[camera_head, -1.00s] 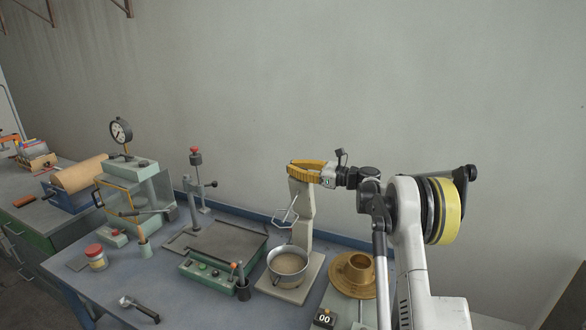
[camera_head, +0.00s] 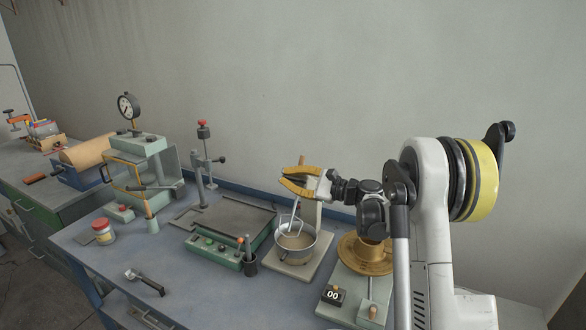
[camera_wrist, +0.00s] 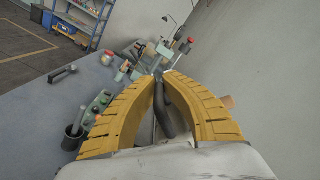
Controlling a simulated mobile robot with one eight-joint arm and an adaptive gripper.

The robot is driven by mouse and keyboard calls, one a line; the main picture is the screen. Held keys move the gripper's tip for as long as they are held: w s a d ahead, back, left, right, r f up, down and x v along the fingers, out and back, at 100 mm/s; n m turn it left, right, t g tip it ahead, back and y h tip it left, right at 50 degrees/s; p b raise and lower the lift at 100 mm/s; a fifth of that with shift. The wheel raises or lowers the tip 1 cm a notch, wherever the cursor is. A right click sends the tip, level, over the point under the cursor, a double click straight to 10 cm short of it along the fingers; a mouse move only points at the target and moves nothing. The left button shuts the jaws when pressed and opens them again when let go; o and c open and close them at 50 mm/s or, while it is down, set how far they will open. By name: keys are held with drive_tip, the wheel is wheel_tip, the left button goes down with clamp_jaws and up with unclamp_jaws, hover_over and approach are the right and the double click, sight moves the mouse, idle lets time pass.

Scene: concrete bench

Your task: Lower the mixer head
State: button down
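The mixer has a pale base (camera_head: 292,272), a beige column (camera_head: 312,215) and a metal bowl (camera_head: 296,243) with light material in it. Its wire paddle (camera_head: 289,222) slants down into the top of the bowl. My gripper (camera_head: 283,177) is at the mixer head, above the bowl, and hides most of the head. In the wrist view, my yellow fingers (camera_wrist: 162,76) come close together at the tips around a dark handle-like rod (camera_wrist: 167,108). The rod's join to the head is hidden.
A gauge press (camera_head: 140,150) stands farther left. The front bench is mostly clear.

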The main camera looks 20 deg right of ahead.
drive_tip(key=s+a+f+n+b, duration=0.2)
drive_tip(key=f+n+b, duration=0.1)
drive_tip(key=f, duration=0.3)
drive_tip(key=s+a+f+n+b, duration=0.2)
drive_tip(key=f+b, duration=0.3)
drive_tip(key=f, duration=0.2)
drive_tip(key=shift+f+n, duration=0.2)
drive_tip(key=shift+n, duration=0.2)
drive_tip(key=c, duration=1.7)
unclamp_jaws()
drive_tip(key=shift+f, duration=0.1)
drive_tip(key=shift+o, duration=1)
drive_tip(key=shift+w+a+f, duration=0.1)
drive_tip(key=shift+w, duration=0.05)
drive_tip(key=v, duration=1.2)
drive_tip(key=shift+r, duration=0.2)
